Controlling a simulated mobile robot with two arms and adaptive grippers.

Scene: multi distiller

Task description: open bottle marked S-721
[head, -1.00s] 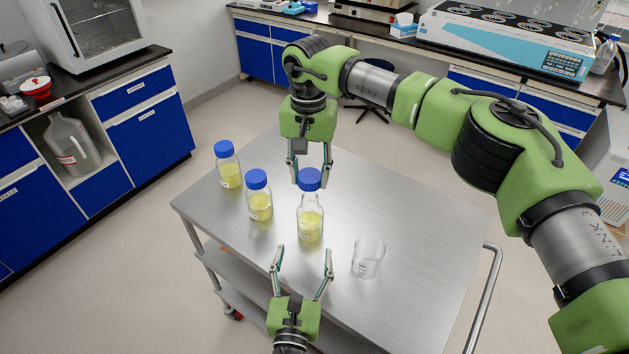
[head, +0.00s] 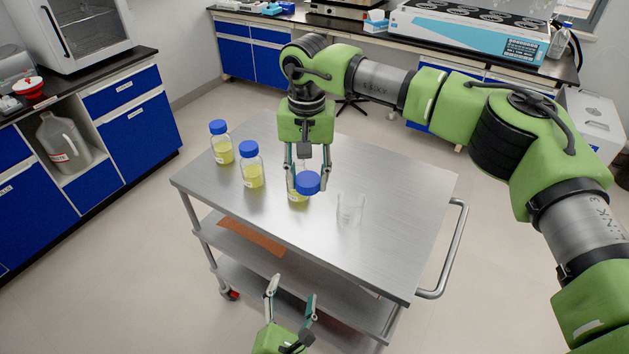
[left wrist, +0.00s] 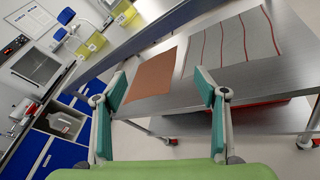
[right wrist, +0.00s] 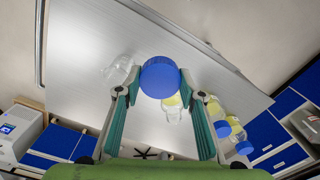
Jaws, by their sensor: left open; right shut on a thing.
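My right gripper (head: 308,178) is shut on a blue cap (head: 308,184) above the cart. The cap also shows between the fingers in the right wrist view (right wrist: 160,77). Behind and below it stands a clear bottle with yellow liquid (head: 297,197), upright on the cart top. The cap looks lifted off and apart from it; the bottle's mouth is hidden. Its label cannot be read. My left gripper (head: 291,288) is open and empty, low in front of the cart. Its spread fingers show in the left wrist view (left wrist: 162,90).
Two blue-capped bottles with yellow liquid (head: 221,144) (head: 252,166) stand to the left on the metal cart (head: 395,235). An empty glass beaker (head: 350,210) stands to the right. An orange-brown sheet (head: 250,238) lies on the lower shelf. The cart's right side is clear.

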